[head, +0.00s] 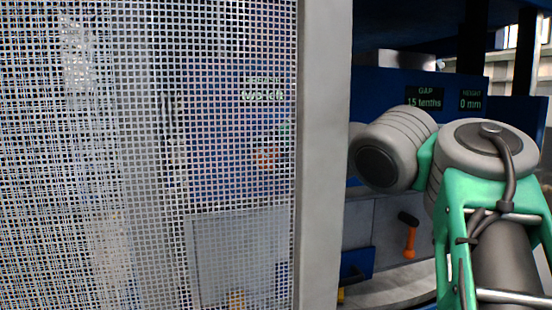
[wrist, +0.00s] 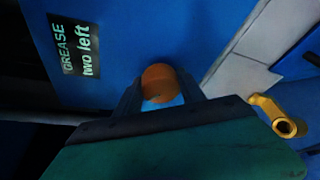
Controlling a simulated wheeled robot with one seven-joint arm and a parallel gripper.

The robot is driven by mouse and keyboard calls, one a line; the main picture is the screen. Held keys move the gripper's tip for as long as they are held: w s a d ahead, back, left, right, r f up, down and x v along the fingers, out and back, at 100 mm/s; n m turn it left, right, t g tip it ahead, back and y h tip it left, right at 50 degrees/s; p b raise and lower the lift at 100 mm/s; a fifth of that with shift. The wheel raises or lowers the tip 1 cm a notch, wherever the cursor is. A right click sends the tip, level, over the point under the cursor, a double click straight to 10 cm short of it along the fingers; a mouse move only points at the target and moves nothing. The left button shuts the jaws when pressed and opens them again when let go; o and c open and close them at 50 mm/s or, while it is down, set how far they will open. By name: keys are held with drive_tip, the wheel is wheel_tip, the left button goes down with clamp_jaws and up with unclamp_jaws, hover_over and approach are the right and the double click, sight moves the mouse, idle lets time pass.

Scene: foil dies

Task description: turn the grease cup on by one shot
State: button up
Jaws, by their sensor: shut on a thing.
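The grease cup (wrist: 158,84) is a round orange cap on a blue panel in the wrist view. The two dark fingers of my gripper (wrist: 158,88) stand on either side of it, shut on it. A label (wrist: 77,46) beside it reads "GREASE two left". In the head view the cup (head: 266,157) is a blurred orange spot behind the mesh, and the label (head: 262,94) shows faintly above it. The mesh and frame hide most of my gripper there.
A mesh guard (head: 100,200) with a grey post (head: 321,150) fills the left of the head view. Displays read "GAP 15 tenths" (head: 425,98) and "HEIGHT 0 mm" (head: 471,99). An orange-handled lever (head: 409,243) sits below. A yellow hollow-ended part (wrist: 282,124) is right of my gripper.

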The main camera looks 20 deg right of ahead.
drive_tip(key=m+b, duration=0.1)
drive_tip(key=f+m+b, duration=0.1)
drive_tip(key=b, duration=0.1)
drive_tip(key=shift+y, duration=0.4)
drive_tip(key=m+t+y+b, duration=0.1)
drive_tip(key=m+b, duration=0.2)
drive_tip(key=shift+m, duration=0.3)
drive_tip(key=m+t+b, duration=0.1)
drive_tip(key=m+b, duration=0.2)
drive_tip(key=shift+r+t+b, duration=0.1)
drive_tip(key=shift+t+b, duration=0.2)
drive_tip(key=shift+b, duration=0.05)
drive_tip(key=shift+r+m+t+b, duration=0.2)
drive_tip(key=shift+m+t+b, duration=0.2)
drive_tip(key=shift+m+b, duration=0.55)
drive_tip(key=shift+m, duration=0.25)
drive_tip(key=shift+r, duration=0.1)
drive_tip(key=o, duration=1.4)
drive_tip(key=shift+c, duration=0.2)
